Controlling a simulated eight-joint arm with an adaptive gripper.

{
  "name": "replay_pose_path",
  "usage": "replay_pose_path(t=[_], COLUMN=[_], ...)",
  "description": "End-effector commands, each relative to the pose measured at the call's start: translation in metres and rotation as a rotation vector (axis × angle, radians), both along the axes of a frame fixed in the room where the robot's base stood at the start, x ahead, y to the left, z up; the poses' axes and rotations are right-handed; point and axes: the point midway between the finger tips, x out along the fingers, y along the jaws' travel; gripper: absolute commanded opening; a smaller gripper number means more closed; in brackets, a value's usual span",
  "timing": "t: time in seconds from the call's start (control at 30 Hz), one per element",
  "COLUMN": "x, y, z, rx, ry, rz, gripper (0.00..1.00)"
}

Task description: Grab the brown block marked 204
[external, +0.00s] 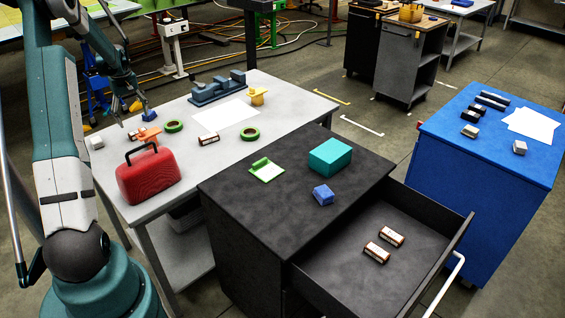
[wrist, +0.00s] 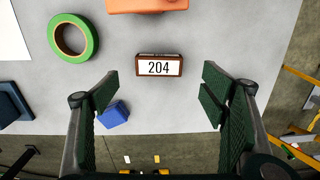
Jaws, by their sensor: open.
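The brown block marked 204 (wrist: 160,66) lies on the light grey table, its white label facing my wrist camera. My gripper (wrist: 160,87) is open and empty above the table, its two fingers spread to either side below the block in the wrist view. The block is ahead of the fingertips and not between them. In the external view my gripper (external: 134,97) hangs over the table's far left edge. A small brown block (external: 133,135) lies there beside an orange part (external: 149,134); its number is too small to read.
A blue cube (wrist: 114,114) lies near my left finger. A green tape ring (wrist: 73,37) is left of the block. A red can (external: 148,177) stands nearby. Another brown labelled block (external: 208,139) lies on the table; two more (external: 376,252) lie in the open drawer.

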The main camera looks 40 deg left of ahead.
Motion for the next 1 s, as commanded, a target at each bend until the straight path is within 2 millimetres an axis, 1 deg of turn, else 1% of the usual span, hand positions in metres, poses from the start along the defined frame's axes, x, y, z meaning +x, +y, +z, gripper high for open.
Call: replay_pose_path(t=[0.13,0.4,0.77,0.87,1.0], x=[0.0,0.0,0.0,0.001,0.001], y=[0.0,0.0,0.0,0.0,0.001], z=[-0.006,-0.025,-0.027,-0.031,-0.043], rx=[0.0,0.0,0.0,0.0,0.0], ry=[0.0,0.0,0.0,0.0,0.0], rz=[0.0,-0.001,-0.001,-0.001,-0.001], gripper=[0.72,0.72,0.72,0.72,0.72])
